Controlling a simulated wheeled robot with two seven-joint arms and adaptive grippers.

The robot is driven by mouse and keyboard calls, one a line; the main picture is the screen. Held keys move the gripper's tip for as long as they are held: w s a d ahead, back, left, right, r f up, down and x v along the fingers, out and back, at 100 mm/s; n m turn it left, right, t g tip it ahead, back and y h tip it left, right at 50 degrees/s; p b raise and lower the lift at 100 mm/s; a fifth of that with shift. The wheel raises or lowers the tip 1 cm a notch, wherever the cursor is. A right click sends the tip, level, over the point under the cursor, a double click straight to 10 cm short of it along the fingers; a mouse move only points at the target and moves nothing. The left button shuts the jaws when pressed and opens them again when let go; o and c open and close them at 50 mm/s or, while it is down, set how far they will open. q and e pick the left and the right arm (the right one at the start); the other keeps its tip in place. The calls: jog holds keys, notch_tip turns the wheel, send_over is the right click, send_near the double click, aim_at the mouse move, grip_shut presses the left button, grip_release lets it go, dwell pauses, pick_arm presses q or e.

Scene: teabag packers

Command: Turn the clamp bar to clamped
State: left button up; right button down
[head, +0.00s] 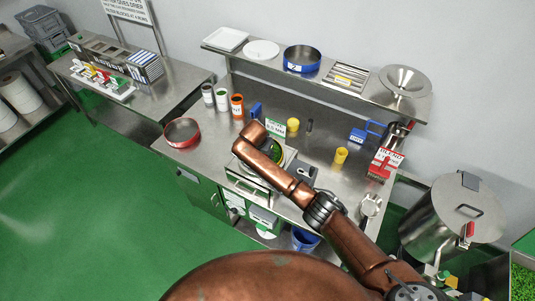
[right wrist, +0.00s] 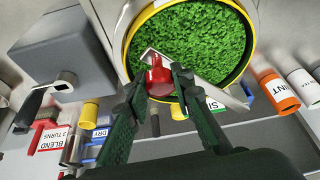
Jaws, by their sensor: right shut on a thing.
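The clamp bar (right wrist: 216,88) is a pale metal strip with a red knob (right wrist: 158,74), in the right wrist view. It lies slantwise across the near part of a yellow-rimmed round sieve (right wrist: 253,60) full of green leaf. My right gripper (right wrist: 160,82) is shut on the red knob, one dark finger on each side. In the head view my copper right arm covers the gripper and most of the bar; only a patch of the green leaf (head: 263,157) shows beside it. My left gripper is not in view.
A shelf at the back holds a blue sieve (head: 302,59) and a funnel (head: 404,82). A large pot (head: 455,222) stands at the right.

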jog(key=c, duration=1.8)
grip_release()
jog(key=shift+a, duration=0.25)
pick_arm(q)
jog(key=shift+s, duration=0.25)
pick_arm(e)
jog(key=shift+o, duration=0.6)
jog(key=shift+d, duration=0.1)
jog(key=v, duration=1.2)
